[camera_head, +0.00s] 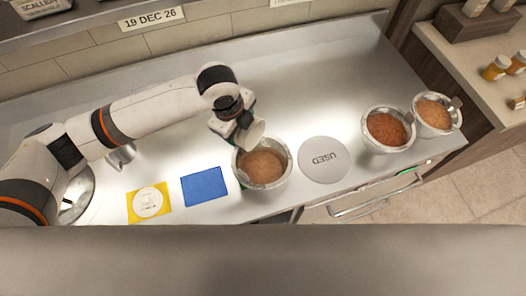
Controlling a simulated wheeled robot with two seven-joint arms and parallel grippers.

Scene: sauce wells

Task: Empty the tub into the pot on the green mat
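My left gripper (238,122) comes in from the left and appears shut on a small pale tub (253,136). The tub is tilted, its round end toward the lower right, over the back rim of a metal pot (287,171). Orange-brown sauce (262,166) fills much of this pot. A thin strip of green (240,184) shows at the pot's lower left; the pot hides the rest. The tub's inside cannot be seen, and no falling sauce is visible. My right gripper is out of view.
A blue mat (205,186) lies bare left of the pot. A yellow mat (133,211) bears a white round item (148,202). A grey disc marked USED (324,160) lies to the right. Two more sauce pots (388,130) (433,113) stand at the far right.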

